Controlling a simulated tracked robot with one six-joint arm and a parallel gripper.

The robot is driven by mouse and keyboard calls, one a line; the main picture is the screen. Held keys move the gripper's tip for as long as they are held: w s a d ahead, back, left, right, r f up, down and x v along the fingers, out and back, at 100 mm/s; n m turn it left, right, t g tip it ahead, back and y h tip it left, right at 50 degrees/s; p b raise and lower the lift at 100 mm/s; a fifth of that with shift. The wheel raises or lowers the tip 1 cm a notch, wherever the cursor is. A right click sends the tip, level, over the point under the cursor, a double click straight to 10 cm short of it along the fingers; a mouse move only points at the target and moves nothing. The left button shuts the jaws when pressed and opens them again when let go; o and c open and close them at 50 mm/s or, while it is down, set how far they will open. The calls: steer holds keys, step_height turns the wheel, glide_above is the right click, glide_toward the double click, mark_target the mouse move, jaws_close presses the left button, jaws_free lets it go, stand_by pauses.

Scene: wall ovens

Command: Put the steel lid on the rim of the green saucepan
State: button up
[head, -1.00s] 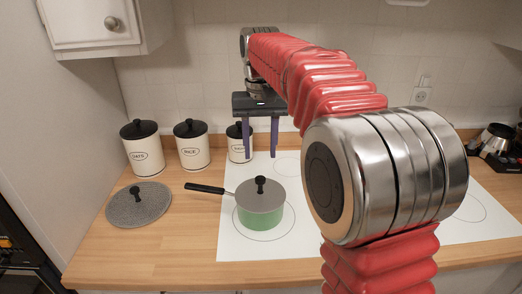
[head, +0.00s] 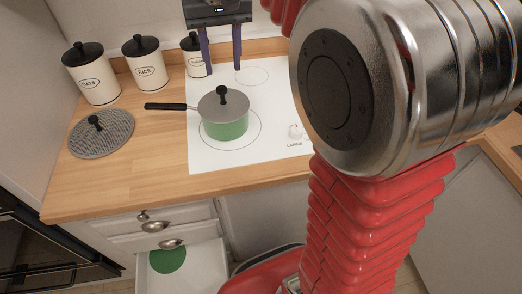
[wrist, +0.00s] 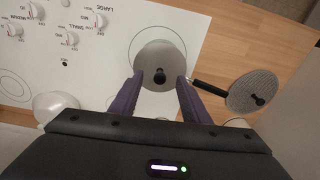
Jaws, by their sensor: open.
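The green saucepan (head: 226,130) stands on the white cooktop, its black handle pointing left. A smooth grey steel lid (head: 211,104) with a black knob lies over its top, looking level and seated on the rim. In the wrist view this lid (wrist: 160,50) covers the pan, hiding its green body. My gripper (head: 221,70) is open and empty, fingers pointing down, near the pan's back side in the head view. In the wrist view, the fingertips of my gripper (wrist: 158,82) lie either side of the lid's near part, apart from the knob.
A speckled grey lid (head: 112,138) with a black knob lies on the wooden counter at left; it also shows in the wrist view (wrist: 240,92). Cream canisters (head: 92,82) stand behind. An open drawer (head: 205,266) below holds a green round thing (head: 167,260).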

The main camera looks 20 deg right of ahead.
steer(key=s+f+t, duration=0.2)
steer(key=s+f, duration=0.2)
steer(key=s, duration=0.7)
steer(key=s+f+n+t, duration=0.1)
steer(key=s+f, duration=0.4)
steer(key=s, duration=0.6)
steer(key=shift+s+f+n+t, duration=0.15)
steer(key=shift+n+t, duration=0.15)
steer(key=shift+t, duration=0.5)
steer(key=shift+d, duration=0.1)
steer(key=shift+c, duration=0.2)
